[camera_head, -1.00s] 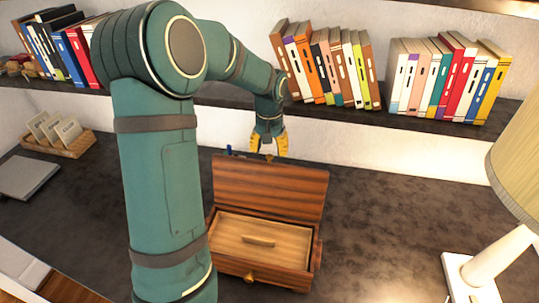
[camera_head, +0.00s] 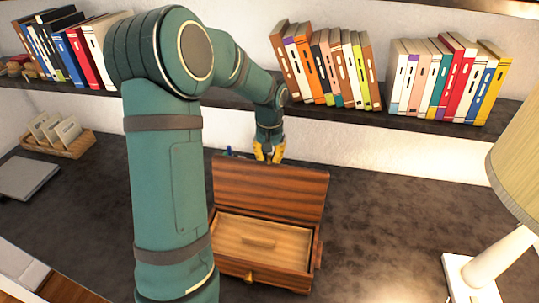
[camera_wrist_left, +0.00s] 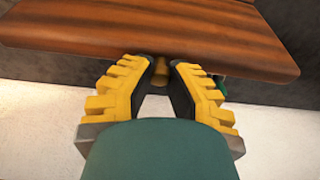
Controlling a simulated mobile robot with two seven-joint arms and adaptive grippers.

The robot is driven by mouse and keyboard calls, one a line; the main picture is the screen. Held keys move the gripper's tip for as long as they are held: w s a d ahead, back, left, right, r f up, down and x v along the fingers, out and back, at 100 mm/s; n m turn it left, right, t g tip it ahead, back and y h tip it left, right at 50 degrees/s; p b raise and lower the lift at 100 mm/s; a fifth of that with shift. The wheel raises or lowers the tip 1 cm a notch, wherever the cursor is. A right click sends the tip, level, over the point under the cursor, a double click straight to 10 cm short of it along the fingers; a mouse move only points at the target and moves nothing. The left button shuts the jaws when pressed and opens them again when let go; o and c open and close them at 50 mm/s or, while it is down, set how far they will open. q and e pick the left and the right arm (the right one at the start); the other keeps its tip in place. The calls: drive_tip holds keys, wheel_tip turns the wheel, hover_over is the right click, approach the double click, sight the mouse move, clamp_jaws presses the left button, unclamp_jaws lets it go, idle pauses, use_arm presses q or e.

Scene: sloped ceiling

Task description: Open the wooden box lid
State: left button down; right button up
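The brown wooden box (camera_head: 262,265) stands on the dark desk. Its lid (camera_head: 270,190) is raised and stands steeply up at the back. The box's light wooden interior, with a small handle-like bar, is in view. My left gripper (camera_head: 270,156), with yellow fingers, is at the lid's upper edge. In the left wrist view, the fingers (camera_wrist_left: 160,80) are apart on either side of a small brass-coloured knob (camera_wrist_left: 160,71) below the lid's edge (camera_wrist_left: 150,30). Firm contact with the knob cannot be made out. My right gripper is not in view.
A shelf with rows of books (camera_head: 325,70) runs behind the desk. A lamp (camera_head: 515,160) stands at the right. A card tray (camera_head: 58,142) and a grey flat object (camera_head: 25,178) lie at the left.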

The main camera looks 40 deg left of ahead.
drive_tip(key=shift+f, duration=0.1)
